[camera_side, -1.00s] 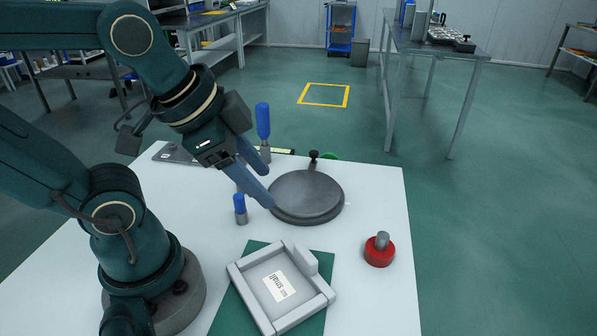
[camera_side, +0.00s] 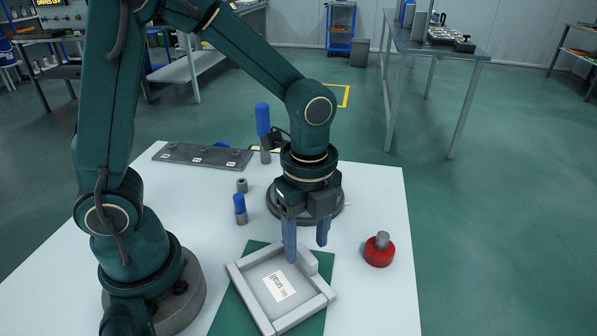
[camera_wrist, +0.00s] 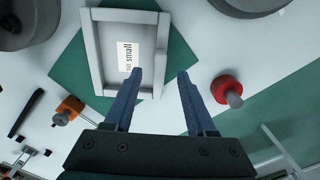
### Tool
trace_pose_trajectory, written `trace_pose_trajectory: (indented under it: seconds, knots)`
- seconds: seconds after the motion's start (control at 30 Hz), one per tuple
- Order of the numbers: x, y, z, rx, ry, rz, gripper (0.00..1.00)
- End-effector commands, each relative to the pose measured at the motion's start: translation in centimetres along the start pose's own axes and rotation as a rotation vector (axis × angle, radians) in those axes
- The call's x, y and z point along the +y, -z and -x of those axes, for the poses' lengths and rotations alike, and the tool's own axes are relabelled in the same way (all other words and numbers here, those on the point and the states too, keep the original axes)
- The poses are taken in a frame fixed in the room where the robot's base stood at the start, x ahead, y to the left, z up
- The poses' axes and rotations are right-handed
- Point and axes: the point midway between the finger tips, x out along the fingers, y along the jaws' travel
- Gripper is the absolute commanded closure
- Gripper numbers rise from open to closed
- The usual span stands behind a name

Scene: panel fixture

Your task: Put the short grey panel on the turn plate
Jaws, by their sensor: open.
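A light grey tray-like fixture (camera_side: 240,281) with a label reading "small" lies on a green mat. A raised light grey piece (camera_side: 308,263), apparently the short grey panel, stands along its far right side; I cannot tell it apart from the rim in the wrist view. My gripper (camera_side: 306,253) is open, pointing down over that piece, one finger partly in front of it.
A red knob (camera_side: 379,251) stands right of the fixture. A short blue-topped peg (camera_side: 240,209), a grey bushing (camera_side: 242,185) and a taller blue-handled post (camera_side: 263,120) stand behind it. A dark slotted rack (camera_side: 200,155) lies at the back left. The white table's right side is mostly clear.

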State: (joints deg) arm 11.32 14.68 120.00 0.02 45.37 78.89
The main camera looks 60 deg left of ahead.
Motion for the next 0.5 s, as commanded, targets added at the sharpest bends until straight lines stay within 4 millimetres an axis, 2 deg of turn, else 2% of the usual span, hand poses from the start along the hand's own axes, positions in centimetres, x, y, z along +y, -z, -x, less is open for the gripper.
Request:
trace_pose_trajectory:
  seconds: [0.2,0.5]
  knots:
    - [0.1,-0.1,-2.6,-0.001,-0.004,0.002,0.44]
    - [0.0,-0.1,-3.3,-0.001,0.001,0.003,0.44]
